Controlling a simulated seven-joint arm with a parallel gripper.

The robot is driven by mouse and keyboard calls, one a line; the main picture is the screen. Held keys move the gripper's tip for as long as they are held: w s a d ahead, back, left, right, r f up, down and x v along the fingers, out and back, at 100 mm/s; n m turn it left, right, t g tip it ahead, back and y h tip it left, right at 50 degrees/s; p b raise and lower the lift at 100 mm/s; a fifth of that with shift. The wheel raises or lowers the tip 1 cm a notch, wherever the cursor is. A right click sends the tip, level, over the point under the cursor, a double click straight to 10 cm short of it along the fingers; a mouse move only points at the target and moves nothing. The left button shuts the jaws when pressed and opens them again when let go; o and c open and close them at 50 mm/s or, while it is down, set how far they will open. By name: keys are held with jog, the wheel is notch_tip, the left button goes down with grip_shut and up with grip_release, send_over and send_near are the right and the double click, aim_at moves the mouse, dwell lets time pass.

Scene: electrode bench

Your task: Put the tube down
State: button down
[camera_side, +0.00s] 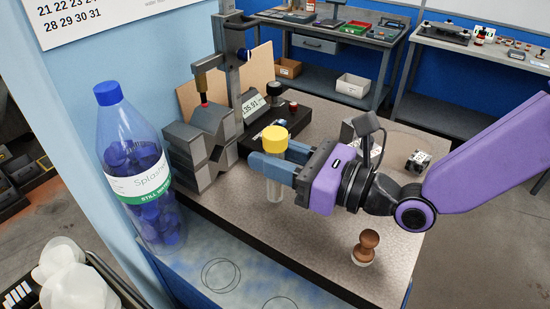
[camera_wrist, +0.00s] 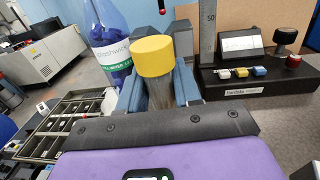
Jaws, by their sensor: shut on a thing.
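The tube (camera_side: 274,188) is clear with a yellow cap (camera_side: 273,140). It is upright between the blue fingers of my gripper (camera_side: 270,167), which is shut on it just below the cap. In the side view its lower end hangs below the fingers, over the speckled bench top (camera_side: 325,225); I cannot tell whether it touches the surface. In the wrist view the yellow cap (camera_wrist: 153,56) shows between the two fingers (camera_wrist: 158,88), and the tube's lower part is mostly hidden.
A grey block fixture (camera_side: 205,150) with a vertical post stands just left of the tube. A large bottle with blue caps (camera_side: 137,170) is at the left. A black display unit (camera_side: 258,108) sits behind. A wooden stamp (camera_side: 366,246) stands at the front right. The bench front is mostly clear.

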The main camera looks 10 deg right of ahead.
jog(key=shift+f, duration=0.4)
jog(key=shift+f, duration=0.2)
jog(key=c, duration=0.8)
grip_release()
jog(key=shift+r, duration=0.2)
jog(key=v, duration=1.2)
jog(key=shift+s, duration=0.1)
